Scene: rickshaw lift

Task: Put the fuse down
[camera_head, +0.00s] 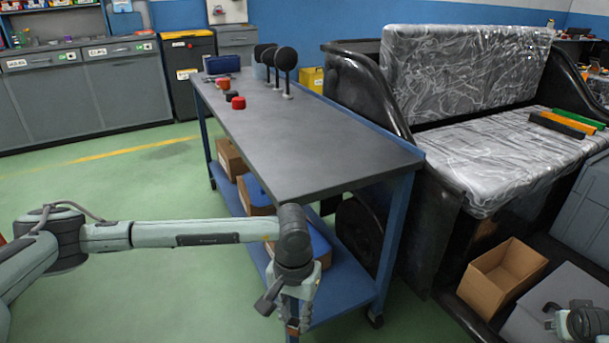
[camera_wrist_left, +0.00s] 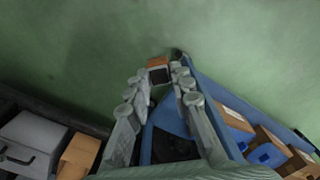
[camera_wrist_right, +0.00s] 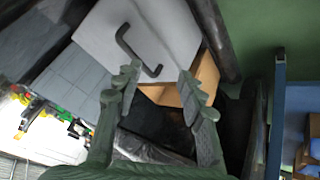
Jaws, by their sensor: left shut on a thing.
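The fuse, a small block with a dark face and an orange edge, shows between my left fingertips in the left wrist view (camera_wrist_left: 159,74). My left gripper (camera_wrist_left: 160,76) is shut on it. In the head view my left gripper (camera_head: 292,318) points down beside the near end of the workbench, below its top; the fuse (camera_head: 292,325) shows there only as a small orange-brown patch. My right gripper (camera_wrist_right: 155,85) is open and empty, its fingers well apart. It is in front of a grey case with a black handle (camera_wrist_right: 150,40) and a cardboard box (camera_wrist_right: 180,88).
The grey workbench top (camera_head: 310,150) is mostly clear. Red caps (camera_head: 238,102), a blue case (camera_head: 222,64) and round black mirrors (camera_head: 285,60) stand at its far end. Boxes lie on its blue lower shelf (camera_head: 345,285). The black rickshaw with a wrapped seat (camera_head: 500,150) stands right.

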